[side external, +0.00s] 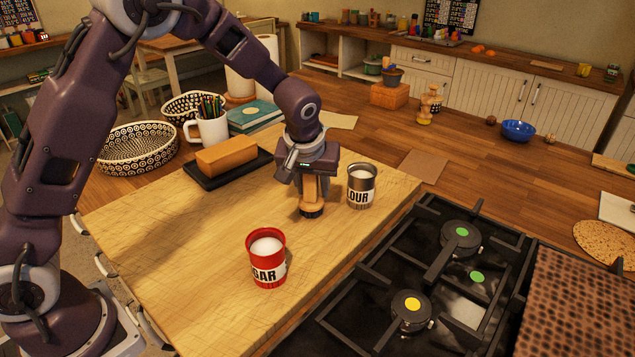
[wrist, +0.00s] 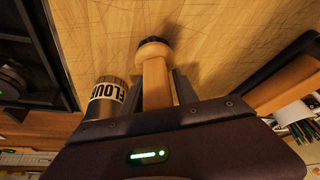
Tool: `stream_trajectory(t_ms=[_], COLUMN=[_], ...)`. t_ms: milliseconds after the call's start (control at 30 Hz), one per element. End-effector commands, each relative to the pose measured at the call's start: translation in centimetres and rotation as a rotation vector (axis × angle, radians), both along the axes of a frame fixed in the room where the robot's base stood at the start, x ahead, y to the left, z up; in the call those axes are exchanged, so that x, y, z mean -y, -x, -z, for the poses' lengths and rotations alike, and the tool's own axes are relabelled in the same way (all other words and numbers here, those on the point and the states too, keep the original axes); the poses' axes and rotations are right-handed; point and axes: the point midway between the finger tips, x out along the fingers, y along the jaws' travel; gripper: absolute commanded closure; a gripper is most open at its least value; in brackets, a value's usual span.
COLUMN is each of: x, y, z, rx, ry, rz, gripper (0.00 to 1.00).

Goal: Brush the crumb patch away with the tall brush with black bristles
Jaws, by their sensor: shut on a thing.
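The tall brush (side external: 311,194) has a light wooden handle and black bristles. It stands upright, bristles down, at the wooden board's surface, beside the flour tin. My gripper (side external: 311,176) is shut on the brush's handle from above. In the wrist view the brush (wrist: 156,80) runs out from between my fingers, with its dark bristle end farthest from me. I cannot tell whether the bristles touch the board. No crumb patch can be made out in either view.
The flour tin (side external: 362,187) stands close right of the brush. A red sugar tin (side external: 266,258) stands nearer the front. A black tray (side external: 228,174) with an orange-brown block lies to the left. The stove (side external: 430,280) borders the board's right. The board's middle is clear.

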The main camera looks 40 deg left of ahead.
Motion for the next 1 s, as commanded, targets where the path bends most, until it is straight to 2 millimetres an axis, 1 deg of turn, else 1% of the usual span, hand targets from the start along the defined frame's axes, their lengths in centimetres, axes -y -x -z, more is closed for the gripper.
stream_trajectory(t_ms=[33, 167, 333, 500, 667, 900, 1000], x=[0.0, 0.0, 0.0, 0.0, 0.0, 0.0, 0.0], y=[0.6, 1.6, 2.1, 3.4, 3.8, 5.4, 5.4], z=[0.2, 0.2, 0.1, 0.0, 0.0, -0.1, -0.1], rx=[-0.01, -0.009, -0.008, -0.007, -0.004, -0.001, 0.0], ry=[-0.001, -0.002, -0.002, -0.001, -0.001, 0.0, 0.0], rz=[0.0, 0.002, 0.002, 0.0, 0.001, 0.002, 0.001], gripper=[1.0, 1.0, 1.0, 1.0, 1.0, 1.0, 1.0])
